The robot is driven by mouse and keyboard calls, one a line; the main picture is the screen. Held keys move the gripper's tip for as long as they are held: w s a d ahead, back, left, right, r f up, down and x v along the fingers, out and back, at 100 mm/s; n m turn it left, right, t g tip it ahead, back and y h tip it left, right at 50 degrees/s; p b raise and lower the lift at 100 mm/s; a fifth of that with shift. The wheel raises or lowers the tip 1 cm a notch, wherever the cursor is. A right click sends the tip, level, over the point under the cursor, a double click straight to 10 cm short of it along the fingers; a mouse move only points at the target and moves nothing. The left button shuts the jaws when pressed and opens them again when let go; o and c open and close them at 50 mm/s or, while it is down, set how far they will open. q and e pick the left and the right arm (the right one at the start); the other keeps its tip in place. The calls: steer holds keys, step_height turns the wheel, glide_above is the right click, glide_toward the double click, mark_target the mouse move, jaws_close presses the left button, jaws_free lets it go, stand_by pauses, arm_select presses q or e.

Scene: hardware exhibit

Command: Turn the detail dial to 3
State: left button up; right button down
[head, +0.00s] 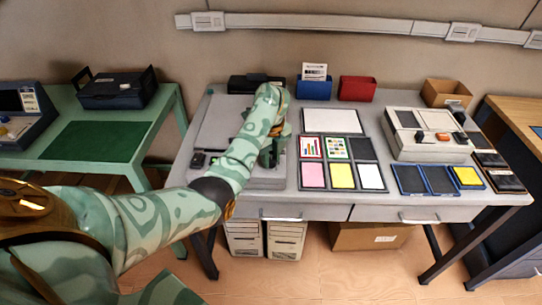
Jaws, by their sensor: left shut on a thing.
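A flat grey machine (212,128) lies on the left part of the grey table. My left arm reaches across it from the left. My left gripper (268,157) points down at the machine's right front part and is shut on what I take to be the detail dial. The dial itself is hidden behind the gripper and forearm, so its pointer and numbers cannot be read. My right gripper is not in view.
Right of the gripper lies a board of coloured cards (340,148). Further right stand a pale machine (428,150) and several dark pads. A blue bin (314,89) and a red bin (358,89) stand at the back. A green table (160,120) is at the left.

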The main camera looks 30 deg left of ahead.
arm_select(q)
steer(key=m+p, duration=0.1)
steer(key=m, duration=0.2)
steer(key=shift+r, duration=0.15)
steer(key=m+p, duration=0.2)
steer(key=m, duration=0.2)
steer(key=shift+m, duration=0.3)
steer(key=m+p, duration=0.2)
steer(key=m, duration=0.5)
steer(key=shift+p, duration=0.3)
steer(key=m+p, duration=0.2)
steer(key=m, duration=0.4)
steer(key=shift+m, duration=0.3)
steer(key=m+p, duration=0.1)
steer(key=m, duration=0.4)
steer(key=shift+m+p, duration=0.4)
steer(key=o, duration=1)
